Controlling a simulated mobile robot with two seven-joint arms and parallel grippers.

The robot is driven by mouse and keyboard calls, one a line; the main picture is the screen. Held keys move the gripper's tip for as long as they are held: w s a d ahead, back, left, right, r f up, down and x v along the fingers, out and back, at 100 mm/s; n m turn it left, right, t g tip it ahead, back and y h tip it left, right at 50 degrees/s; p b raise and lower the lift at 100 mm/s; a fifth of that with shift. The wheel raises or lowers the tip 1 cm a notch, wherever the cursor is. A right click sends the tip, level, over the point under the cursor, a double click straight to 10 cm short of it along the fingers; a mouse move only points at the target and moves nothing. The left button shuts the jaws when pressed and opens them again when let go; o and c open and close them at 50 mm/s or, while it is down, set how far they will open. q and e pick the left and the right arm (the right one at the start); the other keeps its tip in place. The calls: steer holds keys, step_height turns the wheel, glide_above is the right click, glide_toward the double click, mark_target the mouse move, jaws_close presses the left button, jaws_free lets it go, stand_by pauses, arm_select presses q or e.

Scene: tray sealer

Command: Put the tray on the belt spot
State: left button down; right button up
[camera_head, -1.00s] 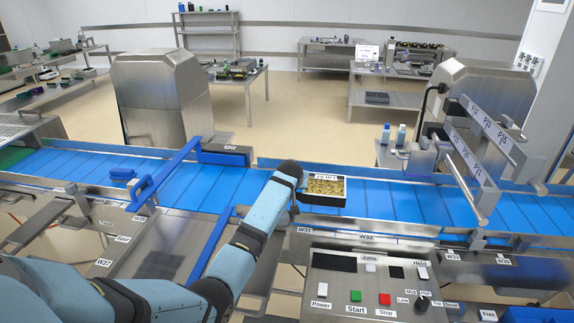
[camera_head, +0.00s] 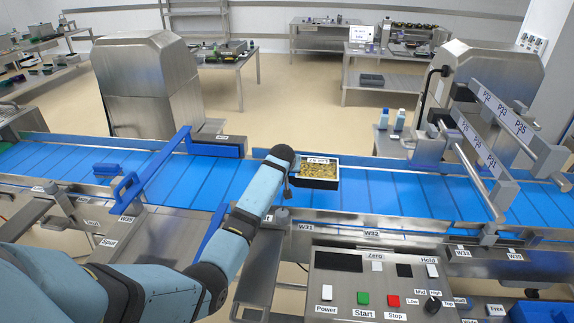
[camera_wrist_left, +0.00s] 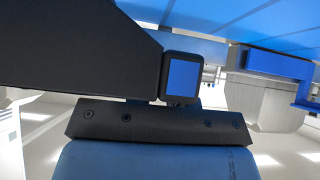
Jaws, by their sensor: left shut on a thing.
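The tray (camera_head: 319,185) is a black, shallow rectangle with yellowish-brown food and a white label on top. It is level, over the blue belt (camera_head: 385,195) near its far edge in the head view. I cannot tell whether it touches the belt. My left gripper (camera_head: 291,170) is shut on the tray's left end, and my arm hides the fingertips. In the left wrist view a large dark shape, probably the tray (camera_wrist_left: 75,50), fills the upper left beside a gripper part. No marked belt spot is clearly visible. My right gripper is not in view.
A blue guide arm (camera_head: 150,175) crosses the belt on the left. A printer frame with hanging label plates (camera_head: 480,140) spans it on the right. The control panel (camera_head: 385,290) with buttons stands in front. Belt right of the tray is clear.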

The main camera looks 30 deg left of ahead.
arm_select(q)
step_height(320, 180, down, 4)
steer(key=b, duration=0.2)
steer(key=shift+a+b, duration=0.1)
steer(key=shift+b, duration=0.25)
steer(key=shift+a+f, duration=0.15)
steer(key=shift+f, duration=0.45)
steer(key=shift+w+d+f, duration=0.1)
steer(key=shift+d+f, duration=0.1)
steer(key=shift+f, duration=0.05)
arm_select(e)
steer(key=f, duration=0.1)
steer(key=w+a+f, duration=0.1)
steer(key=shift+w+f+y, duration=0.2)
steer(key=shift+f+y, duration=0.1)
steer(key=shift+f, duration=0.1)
arm_select(q)
steer(key=shift+a, duration=0.1)
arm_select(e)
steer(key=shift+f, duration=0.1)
arm_select(q)
steer(key=shift+r, duration=0.1)
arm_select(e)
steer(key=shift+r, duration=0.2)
arm_select(q)
steer(key=shift+p, duration=0.3)
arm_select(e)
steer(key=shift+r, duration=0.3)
